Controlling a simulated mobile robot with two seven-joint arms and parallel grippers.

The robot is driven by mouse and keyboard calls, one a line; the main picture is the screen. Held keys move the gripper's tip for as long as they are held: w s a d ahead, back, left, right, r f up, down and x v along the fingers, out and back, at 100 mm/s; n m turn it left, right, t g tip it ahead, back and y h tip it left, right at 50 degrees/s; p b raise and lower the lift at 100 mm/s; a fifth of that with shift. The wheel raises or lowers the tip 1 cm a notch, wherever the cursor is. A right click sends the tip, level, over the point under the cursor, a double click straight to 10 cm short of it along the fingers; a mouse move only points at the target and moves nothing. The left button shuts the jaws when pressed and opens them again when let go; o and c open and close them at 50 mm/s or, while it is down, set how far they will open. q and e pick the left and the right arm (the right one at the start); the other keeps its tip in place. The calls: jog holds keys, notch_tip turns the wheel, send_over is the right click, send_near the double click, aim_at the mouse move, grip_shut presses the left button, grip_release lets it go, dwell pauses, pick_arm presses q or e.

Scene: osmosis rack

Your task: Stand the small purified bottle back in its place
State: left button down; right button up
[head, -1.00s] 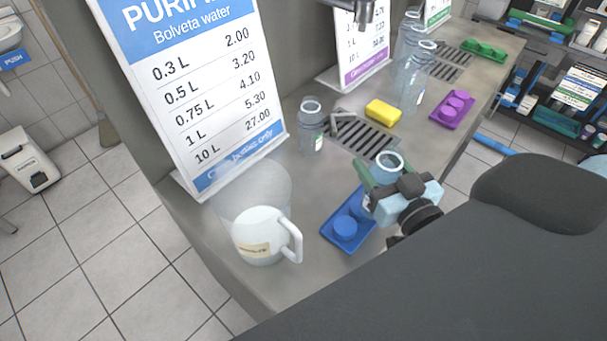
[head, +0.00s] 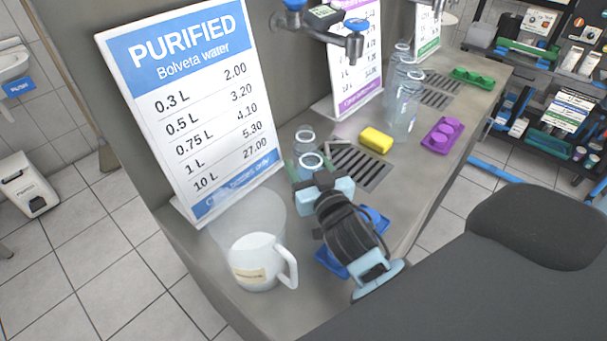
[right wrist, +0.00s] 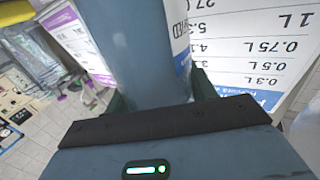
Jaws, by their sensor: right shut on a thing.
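My right gripper (head: 311,176) is shut on a small clear bluish bottle (head: 311,161), its round open mouth facing up towards the head camera. In the right wrist view the bottle (right wrist: 140,50) fills the space between the fingers. The gripper hides most of the bottle in the head view, so its base cannot be seen. Another clear bottle (head: 304,137) stands just behind it by the purified price sign (head: 190,100); whether the two touch cannot be told. A blue tray (head: 328,262) lies under my right wrist, mostly hidden. My left gripper is out of view.
A white jug (head: 255,262) and a clear tub (head: 255,212) stand at the counter's near left. A tap (head: 354,42) hangs above the grate.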

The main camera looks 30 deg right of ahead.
jog(key=shift+w+a, duration=0.15)
jog(key=shift+w, duration=0.2)
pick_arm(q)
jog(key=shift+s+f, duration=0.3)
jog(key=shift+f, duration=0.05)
pick_arm(e)
jog(key=shift+w+a+f, duration=0.1)
jog(key=shift+f, duration=1.6)
pick_arm(q)
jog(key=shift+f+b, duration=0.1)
jog(key=shift+b, duration=0.2)
pick_arm(e)
jog(key=shift+f, duration=0.15)
jog(key=o, duration=0.9)
jog(key=shift+f, duration=0.15)
jog(key=shift+c, duration=0.2)
jog(key=o, duration=0.4)
jog(key=shift+o, duration=0.2)
jog(key=shift+r, duration=0.3)
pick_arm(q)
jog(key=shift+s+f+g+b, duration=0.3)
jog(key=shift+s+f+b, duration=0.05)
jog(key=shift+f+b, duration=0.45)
pick_arm(e)
jog(key=s+a, duration=0.1)
jog(key=s, duration=1.1)
jog(key=shift+a, duration=0.3)
